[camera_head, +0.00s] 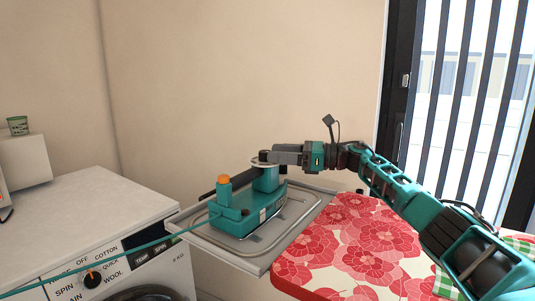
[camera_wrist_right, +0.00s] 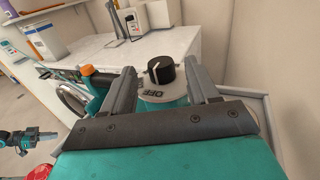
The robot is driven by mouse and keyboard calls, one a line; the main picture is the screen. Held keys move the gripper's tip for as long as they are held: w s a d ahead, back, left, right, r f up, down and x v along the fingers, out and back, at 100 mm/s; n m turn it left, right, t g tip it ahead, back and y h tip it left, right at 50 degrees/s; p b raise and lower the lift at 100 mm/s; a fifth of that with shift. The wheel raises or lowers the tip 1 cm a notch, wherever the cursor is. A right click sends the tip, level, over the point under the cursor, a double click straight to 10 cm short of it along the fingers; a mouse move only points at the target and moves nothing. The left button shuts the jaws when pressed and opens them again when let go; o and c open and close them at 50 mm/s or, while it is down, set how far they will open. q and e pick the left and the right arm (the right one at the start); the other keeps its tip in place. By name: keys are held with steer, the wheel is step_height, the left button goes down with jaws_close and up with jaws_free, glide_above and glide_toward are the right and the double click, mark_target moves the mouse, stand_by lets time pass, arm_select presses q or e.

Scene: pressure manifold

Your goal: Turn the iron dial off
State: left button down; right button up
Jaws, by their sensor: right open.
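The teal iron (camera_head: 240,217) stands on a grey metal tray (camera_head: 262,267). In the right wrist view its black dial (camera_wrist_right: 161,70), with a pale pointer line, sits on a grey disc (camera_wrist_right: 150,96) lettered OFF. The pointer is tilted toward the upper left, away from the OFF letters on the near side. My right gripper (camera_wrist_right: 162,84) is open, with one finger on each side of the dial and visible gaps. In the head view it (camera_head: 265,160) hides the dial. What seems to be my left gripper (camera_wrist_right: 45,134) shows small at the wrist view's left edge.
A teal cord (camera_head: 130,246) runs left across the white washing machine (camera_head: 110,205). A red floral board (camera_head: 345,240) lies right of the tray. A beige wall (camera_head: 240,70) stands behind.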

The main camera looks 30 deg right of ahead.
steer(key=v, duration=0.8)
steer(key=shift+s+d, duration=0.25)
steer(key=shift+d, duration=0.05)
